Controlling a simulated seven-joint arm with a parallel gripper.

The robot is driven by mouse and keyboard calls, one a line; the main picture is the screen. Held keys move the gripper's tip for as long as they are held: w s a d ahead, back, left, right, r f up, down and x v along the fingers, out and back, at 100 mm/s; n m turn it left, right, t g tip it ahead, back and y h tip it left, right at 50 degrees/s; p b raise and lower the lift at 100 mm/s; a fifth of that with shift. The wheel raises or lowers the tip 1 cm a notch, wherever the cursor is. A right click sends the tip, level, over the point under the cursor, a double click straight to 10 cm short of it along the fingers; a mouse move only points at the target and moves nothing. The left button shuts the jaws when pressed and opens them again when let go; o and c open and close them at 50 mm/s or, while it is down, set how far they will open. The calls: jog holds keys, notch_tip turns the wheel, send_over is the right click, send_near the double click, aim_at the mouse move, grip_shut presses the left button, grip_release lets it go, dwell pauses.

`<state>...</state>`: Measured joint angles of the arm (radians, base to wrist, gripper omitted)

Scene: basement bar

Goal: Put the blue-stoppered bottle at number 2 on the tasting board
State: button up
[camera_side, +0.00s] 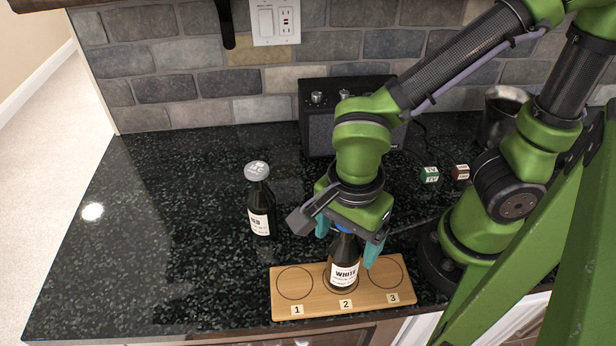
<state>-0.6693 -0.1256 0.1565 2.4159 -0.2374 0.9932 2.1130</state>
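The blue-stoppered bottle (344,272) is dark with a white label reading "WHITE". It stands upright on the wooden tasting board (317,301), in the middle circle above the number 2 tag. Its blue stopper shows only partly under my gripper (347,240). The gripper is right above the bottle, pointing down, with its teal fingers spread on either side of the neck. The fingers look apart from the glass, so the gripper appears open. Circles 1 and 3 on the board are empty.
Another dark bottle (260,207) with a grey stopper stands on the black counter left of my gripper. A black speaker box (313,125) is by the brick wall. A green block (429,175), a brown block (460,172) and a metal cup (497,120) are at right. The left counter is clear.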

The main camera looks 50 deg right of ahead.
notch_tip(320, 180, up, 11)
jog(key=shift+w+d+r, duration=0.1)
jog(key=shift+r, duration=0.5)
jog(key=w+d+n+t+y, duration=0.1)
jog(key=w+d+n+t, duration=0.2)
jog(key=d+n, duration=0.4)
jog(key=w+d+r+n+t+y, duration=0.1)
jog(key=w+d+n+t, duration=0.3)
jog(key=d+n, duration=0.3)
jog(key=shift+w+d, duration=0.15)
jog(key=shift+d, duration=0.05)
